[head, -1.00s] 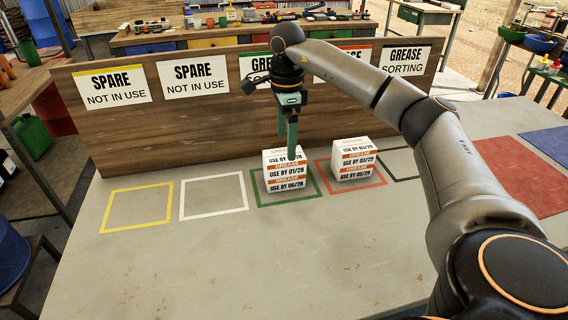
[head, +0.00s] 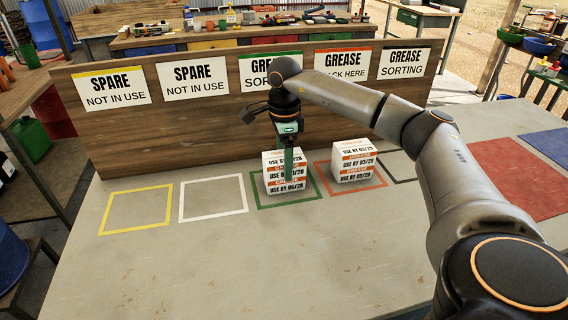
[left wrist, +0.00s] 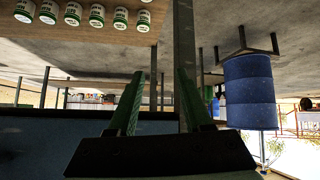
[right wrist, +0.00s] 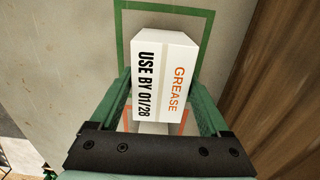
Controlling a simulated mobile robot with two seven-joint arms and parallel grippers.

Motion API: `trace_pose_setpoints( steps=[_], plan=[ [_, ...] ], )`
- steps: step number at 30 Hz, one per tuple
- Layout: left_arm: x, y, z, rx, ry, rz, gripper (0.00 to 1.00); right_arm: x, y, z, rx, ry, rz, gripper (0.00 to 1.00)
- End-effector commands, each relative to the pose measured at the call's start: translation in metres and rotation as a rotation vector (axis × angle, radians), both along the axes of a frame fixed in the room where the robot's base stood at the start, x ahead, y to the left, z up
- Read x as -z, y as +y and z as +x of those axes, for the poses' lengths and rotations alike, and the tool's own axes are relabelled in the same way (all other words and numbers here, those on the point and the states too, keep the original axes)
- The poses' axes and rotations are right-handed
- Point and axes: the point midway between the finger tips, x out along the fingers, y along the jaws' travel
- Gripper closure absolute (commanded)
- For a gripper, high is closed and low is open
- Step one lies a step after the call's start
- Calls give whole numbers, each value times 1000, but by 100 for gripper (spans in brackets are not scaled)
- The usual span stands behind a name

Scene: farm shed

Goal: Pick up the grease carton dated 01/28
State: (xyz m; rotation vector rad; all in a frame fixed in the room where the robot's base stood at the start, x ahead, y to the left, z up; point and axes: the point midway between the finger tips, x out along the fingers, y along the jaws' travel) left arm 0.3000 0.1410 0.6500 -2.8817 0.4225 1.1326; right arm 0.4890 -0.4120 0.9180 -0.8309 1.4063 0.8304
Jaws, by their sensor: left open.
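The white grease carton reading USE BY 01/28 (right wrist: 165,80) is the upper one of a two-carton stack inside the green outline. The stack also shows in the head view (head: 271,174), where the arm partly hides the upper date. The lower carton (head: 273,189) reads USE BY 06/28. My right gripper (right wrist: 163,78) is open, pointing down, with one finger on each side of the 01/28 carton; I cannot tell if they touch it. The carton still rests on the stack. My left gripper (left wrist: 160,75) is open and empty, away from the cartons.
Another carton stack (head: 350,175), dated 2029, stands in the red outline just right. The yellow (head: 104,214) and white (head: 214,212) outlines are empty. A wooden board (head: 130,140) with signs stands behind. The table's front is clear.

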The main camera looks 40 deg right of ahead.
Motion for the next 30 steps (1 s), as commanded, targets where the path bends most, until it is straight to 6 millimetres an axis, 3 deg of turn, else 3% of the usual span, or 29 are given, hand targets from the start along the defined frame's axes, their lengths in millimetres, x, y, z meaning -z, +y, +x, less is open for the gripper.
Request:
trace_pose_setpoints(
  steps=[2, 17, 25, 30],
  plan=[
    [0, 0, 0, 0, -2, -1, 50, 0, 0, 0, 0, 0, 0, 30],
    [-1, 0, 1, 0, -4, -1, 50, 0, 0, 0, 0, 0, 0, 86],
    [-1, 0, 1, 0, -3, -1, 50, -2, 0, 1, 0, -1, 0, 86],
    [-2, 0, 1, 0, -3, 0, 50, -14, 0, 1, 0, -3, 1, 86]
  ],
)
